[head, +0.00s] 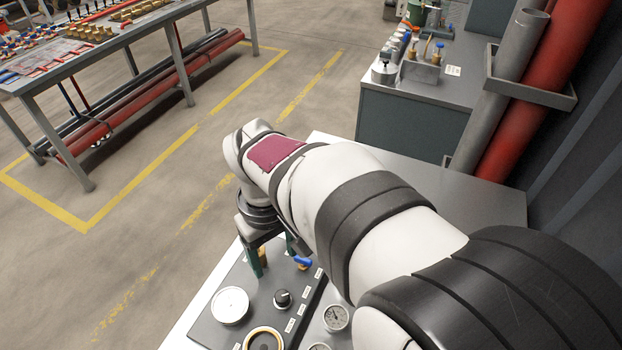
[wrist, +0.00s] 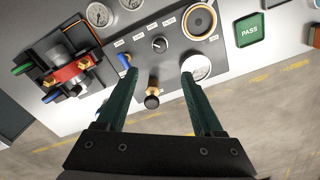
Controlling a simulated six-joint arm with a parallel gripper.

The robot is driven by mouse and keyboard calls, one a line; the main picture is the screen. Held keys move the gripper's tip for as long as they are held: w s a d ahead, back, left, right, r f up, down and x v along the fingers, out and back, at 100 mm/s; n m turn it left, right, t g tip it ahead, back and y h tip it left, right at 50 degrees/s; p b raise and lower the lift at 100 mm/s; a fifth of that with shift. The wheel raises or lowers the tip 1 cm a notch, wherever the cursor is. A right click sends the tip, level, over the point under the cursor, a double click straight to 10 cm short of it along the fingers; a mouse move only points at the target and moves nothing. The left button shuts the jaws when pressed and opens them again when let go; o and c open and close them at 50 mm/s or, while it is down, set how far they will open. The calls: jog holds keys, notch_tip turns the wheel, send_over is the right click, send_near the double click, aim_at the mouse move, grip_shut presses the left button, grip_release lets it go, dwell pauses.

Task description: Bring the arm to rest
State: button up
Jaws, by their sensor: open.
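My arm (head: 375,205) reaches from the lower right over the bench in the head view. My gripper (wrist: 160,73) has two green fingers, spread apart with nothing between their tips. In the head view my gripper (head: 278,258) points down over the grey control panel (head: 245,280), partly hidden by my wrist. In the wrist view a brass fitting with a black end (wrist: 152,92) shows between the fingers, below the tips. Whether the fingers touch the panel cannot be told.
The panel carries a black knob (wrist: 158,44), a white dial (head: 230,305), a blue lever (head: 303,262) and a brass-ringed dial (wrist: 199,20). A red valve block (wrist: 75,72) and a green PASS plate (wrist: 250,29) flank it.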

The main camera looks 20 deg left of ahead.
jog(key=shift+r, duration=0.2)
jog(key=s+d+r+m+y, duration=0.1)
jog(key=s+d+r+m, duration=0.1)
jog(key=d+m, duration=0.65)
jog(key=s+d+r+m, duration=0.2)
jog(key=d+m, duration=0.2)
jog(key=d, duration=0.9)
jog(key=s+d+f+m, duration=0.2)
jog(key=s+d+m, duration=0.2)
jog(key=s+m, duration=0.1)
jog(key=shift+s+y, duration=0.4)
jog(key=shift+s, duration=0.45)
